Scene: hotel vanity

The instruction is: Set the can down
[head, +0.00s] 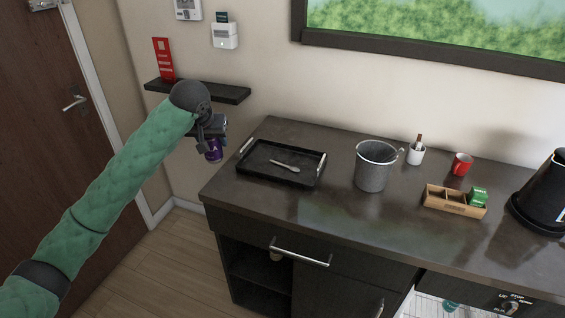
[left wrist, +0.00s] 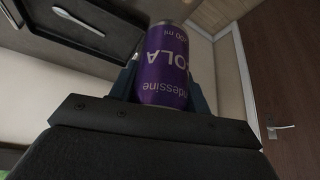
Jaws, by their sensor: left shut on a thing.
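A purple can (head: 213,150) with white lettering is held in my left gripper (head: 212,134), to the left of the vanity counter. In the left wrist view the can (left wrist: 164,68) sits between the two fingers of the left gripper (left wrist: 163,85), which are shut on its sides. The can is in the air, left of the black tray (head: 247,174) on the counter. The gripper hides the can's upper part in the head view. My right gripper is in neither view.
A spoon (head: 285,166) lies in the tray. A wall shelf (head: 232,94) is behind the gripper. The counter's front middle is clear.

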